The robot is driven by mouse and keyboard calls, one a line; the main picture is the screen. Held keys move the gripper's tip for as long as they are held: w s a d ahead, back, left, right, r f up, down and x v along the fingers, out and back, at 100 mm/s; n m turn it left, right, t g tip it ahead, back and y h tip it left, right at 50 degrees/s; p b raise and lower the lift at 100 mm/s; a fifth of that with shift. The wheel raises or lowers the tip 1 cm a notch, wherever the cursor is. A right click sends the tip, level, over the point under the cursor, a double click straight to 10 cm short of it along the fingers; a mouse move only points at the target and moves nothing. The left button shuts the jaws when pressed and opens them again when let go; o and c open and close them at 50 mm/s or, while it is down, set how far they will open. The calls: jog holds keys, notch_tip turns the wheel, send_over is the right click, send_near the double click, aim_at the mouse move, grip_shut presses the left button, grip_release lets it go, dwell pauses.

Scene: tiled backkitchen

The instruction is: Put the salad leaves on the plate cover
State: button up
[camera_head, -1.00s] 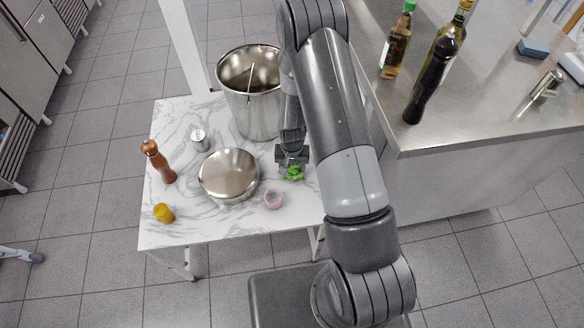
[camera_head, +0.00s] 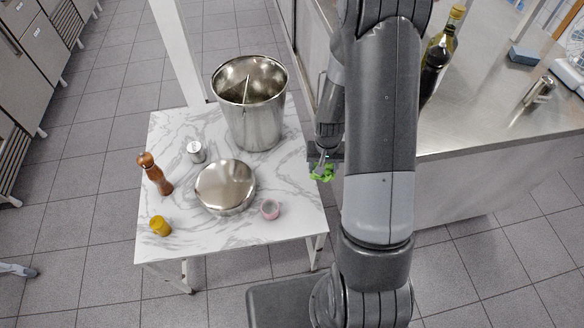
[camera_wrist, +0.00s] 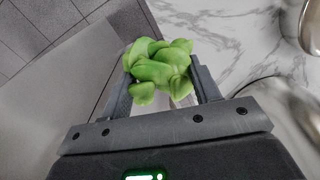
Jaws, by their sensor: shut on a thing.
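The salad leaves (camera_head: 322,173) are a bright green clump. My gripper (camera_head: 326,160) is shut on them at the right edge of the marble table in the head view. In the wrist view the leaves (camera_wrist: 158,68) sit between the two fingers of my gripper (camera_wrist: 163,92). The plate cover (camera_head: 226,186) is a round, shiny steel dome lying on the table, to the left of my gripper and apart from it. A blurred steel edge shows at the right of the wrist view.
A tall steel pot (camera_head: 252,115) stands at the table's back. A steel counter (camera_head: 490,110) with bottles is at right.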

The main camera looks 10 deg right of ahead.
jog(key=shift+s+d, duration=0.1)
jog(key=w+a+r, duration=0.3)
jog(key=w+a, duration=0.2)
jog(key=a, duration=0.5)
jog(key=m, duration=0.1)
send_over(224, 181)
jog(key=f, duration=0.3)
jog(key=shift+d+f, duration=0.25)
jog(key=shift+f, duration=0.1)
jog(key=shift+a+f, duration=0.25)
jog(key=shift+f, duration=1.9)
jog(key=o, duration=1)
jog(key=shift+f, duration=0.15)
